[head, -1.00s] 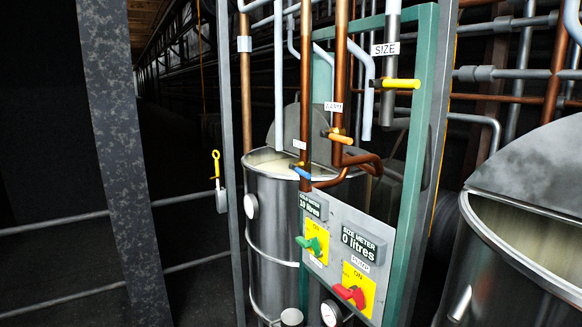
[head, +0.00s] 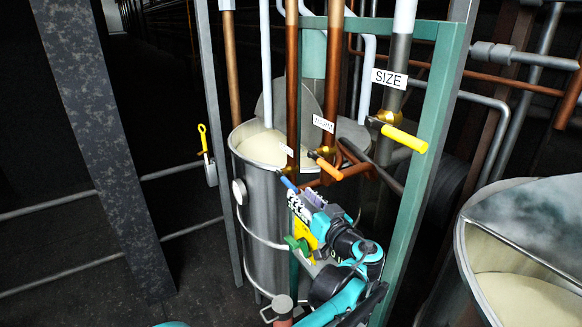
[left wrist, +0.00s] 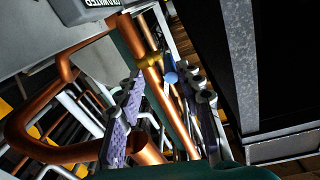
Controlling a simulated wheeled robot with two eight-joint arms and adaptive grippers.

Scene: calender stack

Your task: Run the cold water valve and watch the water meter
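The cold water valve's blue handle (head: 288,184) sits low on a copper pipe in the head view, just beyond my left gripper (head: 314,198). In the left wrist view the blue handle (left wrist: 170,70) lies between the two purple-padded fingers of the open left gripper (left wrist: 165,105), a little beyond their tips; I see no grip on it. The cold water meter (head: 296,207) is largely covered by the gripper in the head view, and I cannot read its number. Its upside-down label edge (left wrist: 98,3) shows at the top of the left wrist view. My right gripper is out of view.
An orange handle (head: 328,169) and a yellow SIZE handle (head: 404,138) stick out nearby. A green handle (head: 297,243) sits below the meter. A green frame post (head: 425,155) stands right of my arm. Steel vats (head: 262,215) stand behind and to the right (head: 475,265).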

